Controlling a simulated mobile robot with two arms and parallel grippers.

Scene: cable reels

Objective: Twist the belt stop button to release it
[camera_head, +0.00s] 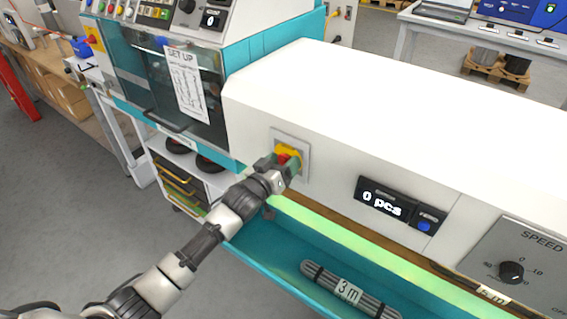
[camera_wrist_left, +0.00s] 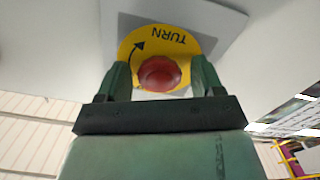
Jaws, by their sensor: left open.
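The belt stop button (camera_wrist_left: 160,73) is a round red knob on a yellow disc (camera_wrist_left: 181,42) with the word TURN and a curved arrow. It is on a grey plate (camera_head: 304,158) on the front of the white machine housing. My left gripper (camera_wrist_left: 160,80) is open, with one green finger on each side of the red knob. I cannot tell whether the fingers touch it. In the head view the left gripper (camera_head: 285,162) covers part of the button (camera_head: 284,157). My right gripper is not in view.
Right of the button are a "0 pcs" counter (camera_head: 385,200) and a SPEED panel (camera_head: 530,262) with a black knob. Below is a teal tray (camera_head: 280,238) holding a bundle labelled 3 m (camera_head: 348,290). A teal machine with a SET UP sheet (camera_head: 184,85) stands left.

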